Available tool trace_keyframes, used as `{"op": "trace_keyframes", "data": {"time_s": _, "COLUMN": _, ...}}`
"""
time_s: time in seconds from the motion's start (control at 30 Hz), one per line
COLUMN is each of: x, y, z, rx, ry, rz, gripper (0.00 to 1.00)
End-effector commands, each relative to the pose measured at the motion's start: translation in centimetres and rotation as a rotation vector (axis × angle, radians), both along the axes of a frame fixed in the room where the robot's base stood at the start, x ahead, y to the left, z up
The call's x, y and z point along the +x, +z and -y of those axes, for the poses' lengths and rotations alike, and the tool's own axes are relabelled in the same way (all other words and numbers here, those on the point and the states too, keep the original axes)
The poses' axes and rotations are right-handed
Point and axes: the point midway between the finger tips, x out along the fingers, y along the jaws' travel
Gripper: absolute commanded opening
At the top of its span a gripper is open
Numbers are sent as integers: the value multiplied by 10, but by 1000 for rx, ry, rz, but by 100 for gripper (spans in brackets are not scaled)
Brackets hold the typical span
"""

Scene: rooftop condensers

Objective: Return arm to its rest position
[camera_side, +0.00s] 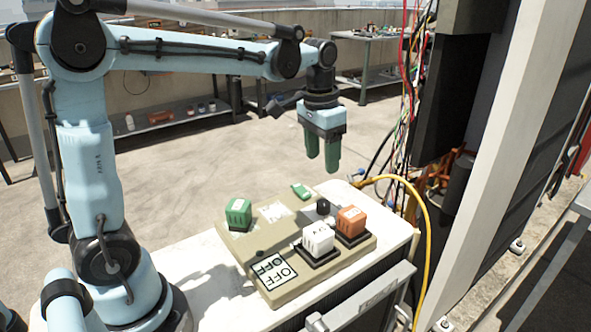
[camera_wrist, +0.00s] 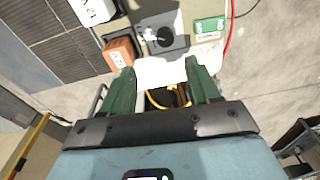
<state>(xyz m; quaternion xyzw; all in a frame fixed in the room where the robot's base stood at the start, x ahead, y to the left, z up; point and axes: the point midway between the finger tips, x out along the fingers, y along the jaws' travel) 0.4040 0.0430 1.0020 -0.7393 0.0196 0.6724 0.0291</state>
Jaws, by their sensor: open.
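My gripper (camera_side: 322,150) has two green fingers and hangs pointing down above the far end of the board, holding nothing. In the wrist view my gripper (camera_wrist: 160,82) shows its fingers spread apart with nothing between them. My pale blue arm reaches across from the left, with its forearm about level. The tan board (camera_side: 240,255) lies on a white-topped cabinet (camera_side: 190,268). On it are a green cube (camera_side: 238,213), a white cube (camera_side: 318,238) and an orange cube (camera_side: 351,221), the last two on dark bases.
A black knob (camera_side: 323,206) and a flat green piece (camera_side: 300,191) are also on the board. A yellow hose (camera_side: 427,215) and loose wires (camera_side: 403,130) run beside a tall dark unit (camera_side: 465,95) at right. Shelves with small items stand behind.

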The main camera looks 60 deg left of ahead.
Motion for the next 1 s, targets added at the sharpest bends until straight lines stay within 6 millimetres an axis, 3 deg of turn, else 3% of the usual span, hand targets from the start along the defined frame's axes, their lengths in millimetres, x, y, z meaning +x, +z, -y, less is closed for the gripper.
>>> {"op": "trace_keyframes", "data": {"time_s": 0.27, "x": -50, "y": 1, "z": 21, "rx": 4, "ry": 23, "rz": 205, "gripper": 61}}
{"op": "trace_keyframes", "data": {"time_s": 0.6, "x": -101, "y": -23, "z": 39, "rx": -18, "ry": 51, "rz": 441, "gripper": 61}}
{"op": "trace_keyframes", "data": {"time_s": 1.0, "x": -114, "y": -37, "z": 44, "rx": -35, "ry": 63, "rz": 528, "gripper": 61}}
